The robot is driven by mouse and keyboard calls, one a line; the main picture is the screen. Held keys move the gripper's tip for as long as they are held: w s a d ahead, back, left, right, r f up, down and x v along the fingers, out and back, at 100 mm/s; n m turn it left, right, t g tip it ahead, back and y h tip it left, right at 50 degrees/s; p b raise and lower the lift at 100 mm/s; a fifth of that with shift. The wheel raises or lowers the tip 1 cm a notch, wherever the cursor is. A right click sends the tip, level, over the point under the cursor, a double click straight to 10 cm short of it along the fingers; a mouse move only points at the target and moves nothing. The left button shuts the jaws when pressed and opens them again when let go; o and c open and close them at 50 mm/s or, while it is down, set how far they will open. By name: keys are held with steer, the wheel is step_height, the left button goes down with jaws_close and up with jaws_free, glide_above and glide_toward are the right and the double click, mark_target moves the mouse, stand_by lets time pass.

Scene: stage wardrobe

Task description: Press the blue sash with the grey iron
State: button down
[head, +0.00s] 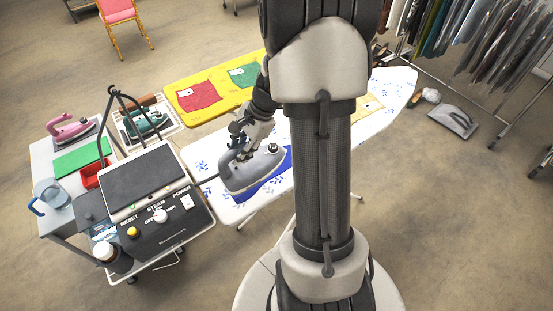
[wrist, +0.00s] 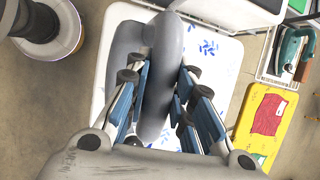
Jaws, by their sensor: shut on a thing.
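The grey iron (head: 255,170) is over the left part of the white ironing board (head: 215,205) with blue flower prints. My gripper (head: 238,143) is shut on its handle. In the wrist view the fingers of my gripper (wrist: 160,88) flank the handle of the grey iron (wrist: 160,70). The blue sash (head: 278,172) lies on the board, seen beside and below the iron. The iron covers part of it, and my arm hides the board to its right. I cannot tell whether the soleplate touches the sash. The sash does not show in the wrist view.
A steam station (head: 155,225) with buttons stands left of the board. Beyond it are a pink iron (head: 70,128), a green cloth (head: 82,158) and a teal iron (head: 146,124). A yellow board (head: 215,88) holds red and green cloths. A clothes rack stands at right.

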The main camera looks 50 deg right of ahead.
stand_by(0.3)
steer(key=shift+w+d+f+b, duration=0.1)
steer(key=shift+w+f+b, duration=0.15)
steer(key=shift+f+b, duration=0.45)
steer(key=shift+w+d+f+b, duration=0.1)
steer(key=shift+w+f+b, duration=0.25)
steer(key=shift+f, duration=0.5)
steer(key=shift+w+d+f+b, duration=0.1)
steer(key=shift+w+f+b, duration=0.1)
steer(key=shift+f+b, duration=0.5)
steer(key=shift+f, duration=0.1)
